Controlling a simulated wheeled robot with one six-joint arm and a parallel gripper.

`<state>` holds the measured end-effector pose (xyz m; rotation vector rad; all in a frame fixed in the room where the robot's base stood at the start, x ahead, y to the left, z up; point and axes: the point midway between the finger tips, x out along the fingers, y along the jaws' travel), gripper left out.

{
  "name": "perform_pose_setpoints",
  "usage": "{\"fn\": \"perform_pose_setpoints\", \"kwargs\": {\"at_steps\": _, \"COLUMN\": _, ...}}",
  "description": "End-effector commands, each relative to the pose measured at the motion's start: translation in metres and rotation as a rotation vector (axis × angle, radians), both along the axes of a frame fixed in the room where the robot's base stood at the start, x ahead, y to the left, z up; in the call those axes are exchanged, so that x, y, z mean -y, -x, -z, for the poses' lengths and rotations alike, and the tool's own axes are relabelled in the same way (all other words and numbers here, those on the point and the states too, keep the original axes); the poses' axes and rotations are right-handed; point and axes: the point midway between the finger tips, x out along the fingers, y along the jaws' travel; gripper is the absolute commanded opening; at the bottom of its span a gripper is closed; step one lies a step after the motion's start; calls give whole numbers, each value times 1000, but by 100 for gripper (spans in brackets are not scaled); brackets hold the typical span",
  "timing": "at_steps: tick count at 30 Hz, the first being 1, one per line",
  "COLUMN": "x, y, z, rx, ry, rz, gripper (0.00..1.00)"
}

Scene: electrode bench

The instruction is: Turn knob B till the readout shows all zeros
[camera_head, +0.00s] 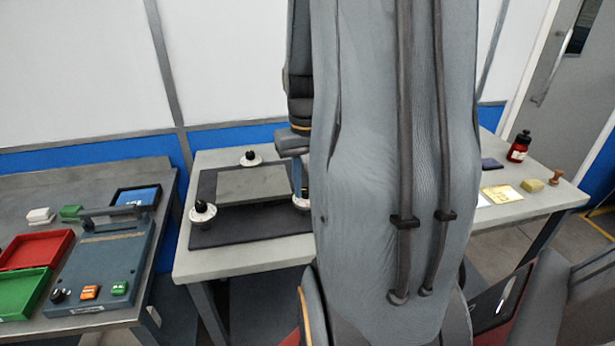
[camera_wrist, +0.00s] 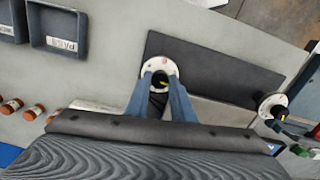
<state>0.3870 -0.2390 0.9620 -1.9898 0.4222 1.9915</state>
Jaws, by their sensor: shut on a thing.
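My gripper (camera_wrist: 160,88) is shut on a black knob (camera_wrist: 160,84) with a white dial, its blue fingers on either side. A small red mark shows on that dial. In the head view the same white dial (camera_head: 300,203) is partly hidden by my arm, at the right of the dark mat (camera_head: 232,234). Two more black knobs on white dials stand at the left (camera_head: 202,213) and back (camera_head: 250,159) of the mat. One other dial (camera_wrist: 271,105) shows at the right in the wrist view. I cannot read which knob is B. No readable readout shows.
The left table holds a red tray (camera_head: 36,250), a green tray (camera_head: 22,293) and a blue-grey device (camera_head: 100,265). A red bottle (camera_head: 519,146) stands far right. A tray marked PASS (camera_wrist: 58,30) is at upper left.

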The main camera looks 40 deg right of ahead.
Motion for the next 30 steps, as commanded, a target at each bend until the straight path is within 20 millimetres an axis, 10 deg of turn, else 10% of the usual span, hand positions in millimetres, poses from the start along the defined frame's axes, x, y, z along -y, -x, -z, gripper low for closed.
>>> {"fn": "perform_pose_setpoints", "kwargs": {"at_steps": 25, "x": 1, "y": -1, "z": -1, "rx": 3, "ry": 2, "rz": -131, "gripper": 0}}
{"fn": "perform_pose_setpoints", "kwargs": {"at_steps": 26, "x": 1, "y": -1, "z": -1, "rx": 3, "ry": 2, "rz": -131, "gripper": 27}}
{"fn": "perform_pose_setpoints", "kwargs": {"at_steps": 30, "x": 0, "y": -1, "z": -1, "rx": 2, "ry": 2, "rz": -130, "gripper": 40}}
